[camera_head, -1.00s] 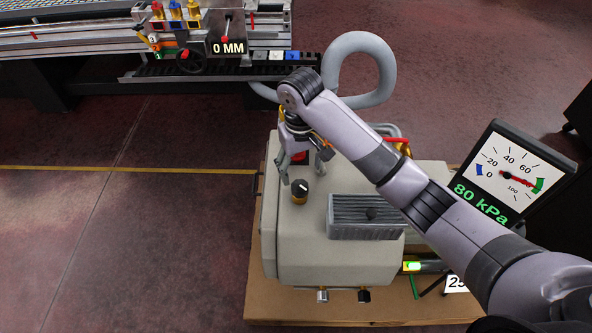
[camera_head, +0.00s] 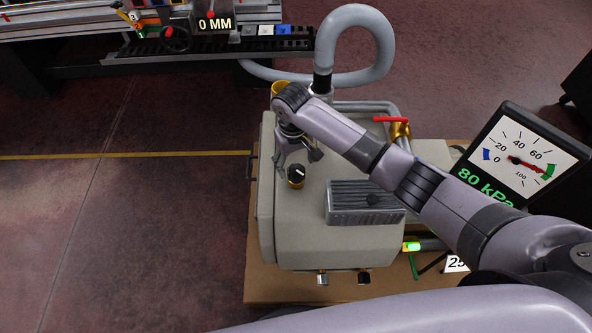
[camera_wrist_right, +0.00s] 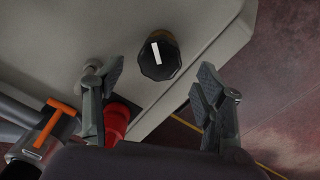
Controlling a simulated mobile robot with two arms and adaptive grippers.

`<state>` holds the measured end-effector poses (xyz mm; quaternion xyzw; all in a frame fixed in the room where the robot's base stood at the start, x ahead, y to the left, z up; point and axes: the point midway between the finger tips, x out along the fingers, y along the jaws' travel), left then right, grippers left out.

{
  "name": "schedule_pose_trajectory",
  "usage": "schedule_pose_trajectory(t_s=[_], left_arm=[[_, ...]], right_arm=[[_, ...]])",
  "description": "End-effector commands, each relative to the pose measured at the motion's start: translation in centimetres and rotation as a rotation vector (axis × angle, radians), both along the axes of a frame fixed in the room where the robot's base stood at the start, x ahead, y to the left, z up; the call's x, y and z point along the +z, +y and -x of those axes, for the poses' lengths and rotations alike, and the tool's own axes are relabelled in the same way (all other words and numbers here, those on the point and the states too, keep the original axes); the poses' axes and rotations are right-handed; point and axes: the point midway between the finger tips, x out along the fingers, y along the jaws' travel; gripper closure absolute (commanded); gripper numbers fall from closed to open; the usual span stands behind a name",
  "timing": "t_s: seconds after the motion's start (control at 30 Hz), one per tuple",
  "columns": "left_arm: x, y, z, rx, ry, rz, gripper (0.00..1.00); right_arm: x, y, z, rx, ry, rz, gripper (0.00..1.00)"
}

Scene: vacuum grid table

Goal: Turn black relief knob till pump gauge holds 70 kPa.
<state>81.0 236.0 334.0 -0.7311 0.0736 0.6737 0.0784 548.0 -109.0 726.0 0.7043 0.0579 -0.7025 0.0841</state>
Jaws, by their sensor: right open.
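The black relief knob (camera_head: 296,174) has a white pointer mark and a brass-coloured base. It stands on the beige pump housing (camera_head: 345,255), near its left side. My right gripper (camera_head: 297,160) is open beside the knob, on its far side in the head view. In the right wrist view the knob (camera_wrist_right: 160,58) appears beyond and between the spread fingers (camera_wrist_right: 158,86), with visible space on both sides; nothing is between the pads. The pump gauge (camera_head: 522,155) shows a red needle near the green band and a green reading of 80 kPa. My left gripper is not in view.
A grey ribbed block (camera_head: 365,203) sits right of the knob. A red-handled valve (camera_head: 392,120) and pipes are at the back right. A grey hose (camera_head: 388,60) loops behind. The grid table (camera_head: 90,20) reads 0 MM. Open floor lies left.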

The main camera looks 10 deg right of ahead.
Motion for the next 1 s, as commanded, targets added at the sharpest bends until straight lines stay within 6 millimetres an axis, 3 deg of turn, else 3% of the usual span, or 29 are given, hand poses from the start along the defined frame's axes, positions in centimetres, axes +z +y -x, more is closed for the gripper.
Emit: schedule_pose_trajectory(t_s=[0.1, 0.3, 0.67, 1.0], left_arm=[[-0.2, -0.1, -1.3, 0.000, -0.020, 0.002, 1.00], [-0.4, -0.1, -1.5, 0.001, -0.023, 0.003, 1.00], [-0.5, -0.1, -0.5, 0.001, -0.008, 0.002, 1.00], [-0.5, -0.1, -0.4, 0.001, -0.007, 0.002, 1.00]], right_arm=[[-2.3, -0.1, 0.1, 0.000, 0.003, 0.002, 0.36], [-4.3, -0.1, 0.0, 0.000, 0.000, -0.001, 0.36], [-4.7, -0.1, 0.0, 0.000, -0.001, -0.001, 0.36], [-4.7, -0.1, 0.0, 0.000, -0.001, -0.001, 0.58]])
